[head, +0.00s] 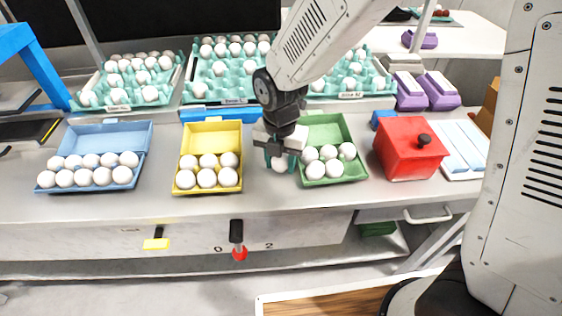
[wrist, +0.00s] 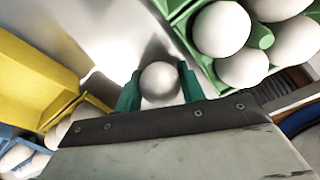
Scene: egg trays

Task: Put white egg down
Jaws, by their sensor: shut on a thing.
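A white egg (head: 281,164) is between the fingers of my gripper (head: 279,158), in the gap between the yellow carton and the green carton in the head view. In the wrist view the same egg (wrist: 160,81) sits between the two green fingertips (wrist: 157,88), which are shut on it. The grey table surface shows beyond the egg. I cannot tell whether the egg touches the table. The top of the egg is partly hidden by my gripper in the head view.
The yellow carton (head: 214,134) with several eggs stands to the left, the green carton (head: 325,127) with several eggs close to the right. A blue carton (head: 108,133) is far left. A red box (head: 409,150) is at right. Teal trays (head: 229,89) line the back.

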